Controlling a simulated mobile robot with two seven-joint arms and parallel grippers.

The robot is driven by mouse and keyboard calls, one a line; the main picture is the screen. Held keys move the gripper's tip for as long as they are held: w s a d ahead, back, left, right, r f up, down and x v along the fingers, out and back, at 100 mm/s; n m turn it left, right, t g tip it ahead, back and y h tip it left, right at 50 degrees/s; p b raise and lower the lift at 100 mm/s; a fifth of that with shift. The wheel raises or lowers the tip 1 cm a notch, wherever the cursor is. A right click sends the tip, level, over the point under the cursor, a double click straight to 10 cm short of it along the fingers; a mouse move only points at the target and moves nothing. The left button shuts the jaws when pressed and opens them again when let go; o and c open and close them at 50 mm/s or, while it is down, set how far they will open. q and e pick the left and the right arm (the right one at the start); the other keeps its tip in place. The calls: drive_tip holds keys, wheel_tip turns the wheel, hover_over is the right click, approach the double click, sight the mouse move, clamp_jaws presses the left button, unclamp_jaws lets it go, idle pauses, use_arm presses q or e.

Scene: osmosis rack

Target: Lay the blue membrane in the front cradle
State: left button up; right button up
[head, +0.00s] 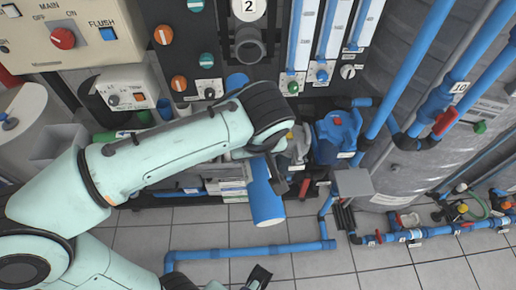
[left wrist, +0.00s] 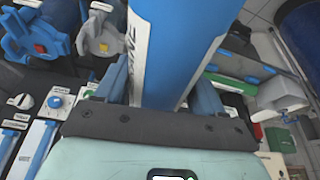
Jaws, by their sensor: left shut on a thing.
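The blue membrane (head: 265,205) is a blue cylinder that hangs down from my left gripper (head: 272,172), tilted in the head view, with its lower end over the tiled floor. My left arm covers much of the rack behind. I cannot make out the front cradle; it may be hidden by the arm. A dark piece at the bottom edge looks like my right gripper (head: 258,276), mostly cut off.
A blue pump (head: 338,133) stands right of the membrane, beside a large grey tank (head: 405,150). A control panel (head: 75,35) is at the upper left. A blue pipe (head: 250,250) runs low across the tiled floor (head: 215,225). Tall blue pipes rise at the right.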

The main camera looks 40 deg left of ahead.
use_arm(q)
drive_tip(key=n, duration=0.1)
drive_tip(key=s+a+n+g, duration=0.1)
drive_tip(key=n, duration=0.1)
drive_tip(key=a+f+n, duration=0.1)
drive_tip(key=n, duration=0.1)
drive_tip(key=shift+s+a+y+b, duration=0.1)
drive_tip(key=shift+s+y+b, duration=0.25)
drive_tip(key=shift+s+y, duration=0.05)
drive_tip(key=s+a+f+n+g+b, duration=0.1)
drive_tip(key=s+a+n+g, duration=0.3)
drive_tip(key=n, duration=0.7)
drive_tip(key=shift+a+f+h, duration=0.4)
drive_tip(key=shift+f, duration=0.4)
drive_tip(key=shift+r, duration=0.15)
